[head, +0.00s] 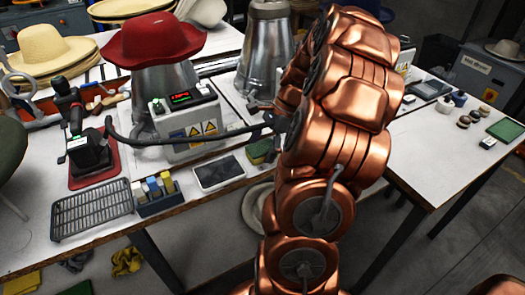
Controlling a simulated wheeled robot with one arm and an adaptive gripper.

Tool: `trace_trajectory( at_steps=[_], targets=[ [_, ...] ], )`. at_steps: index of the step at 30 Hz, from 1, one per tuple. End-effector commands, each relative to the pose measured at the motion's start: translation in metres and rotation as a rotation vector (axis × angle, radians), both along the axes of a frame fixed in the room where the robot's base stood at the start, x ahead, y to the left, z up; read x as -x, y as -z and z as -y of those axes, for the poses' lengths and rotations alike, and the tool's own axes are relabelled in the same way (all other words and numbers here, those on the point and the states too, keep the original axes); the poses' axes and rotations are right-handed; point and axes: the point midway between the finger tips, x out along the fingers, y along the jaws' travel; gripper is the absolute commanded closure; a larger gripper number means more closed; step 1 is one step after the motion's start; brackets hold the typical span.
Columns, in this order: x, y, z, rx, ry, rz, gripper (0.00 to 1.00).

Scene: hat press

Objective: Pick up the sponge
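A small green and yellow block, which looks like the sponge (261,150), lies on the white table near its front edge. It sits right of a flat grey-screened tablet and just left of my copper arm, which may hide part of its surroundings. Dark parts at the arm's left edge, just above the sponge, look like my gripper (270,122). Most of it is hidden behind the arm, so its fingers do not show clearly. I see no contact between it and the sponge.
A red hat (153,40) sits on a metal press with a control box (186,118). The tablet (218,172), a block holder (157,193) and a wire rack (91,209) line the front edge. A second metal press (265,45) stands behind.

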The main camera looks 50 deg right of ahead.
Motion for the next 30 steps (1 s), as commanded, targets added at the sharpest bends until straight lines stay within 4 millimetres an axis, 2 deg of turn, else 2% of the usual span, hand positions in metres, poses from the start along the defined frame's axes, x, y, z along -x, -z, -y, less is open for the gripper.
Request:
trace_trajectory(
  at_steps=[1,10,23,30],
  targets=[
    [0.0,0.0,0.0,0.0,0.0,0.0,0.23],
    [0.0,0.0,0.0,0.0,0.0,-0.001,0.54],
    [0.0,-0.002,0.0,0.0,0.0,-0.001,0.55],
    [0.0,-0.02,0.0,0.0,0.0,-0.001,0.55]
  ],
)
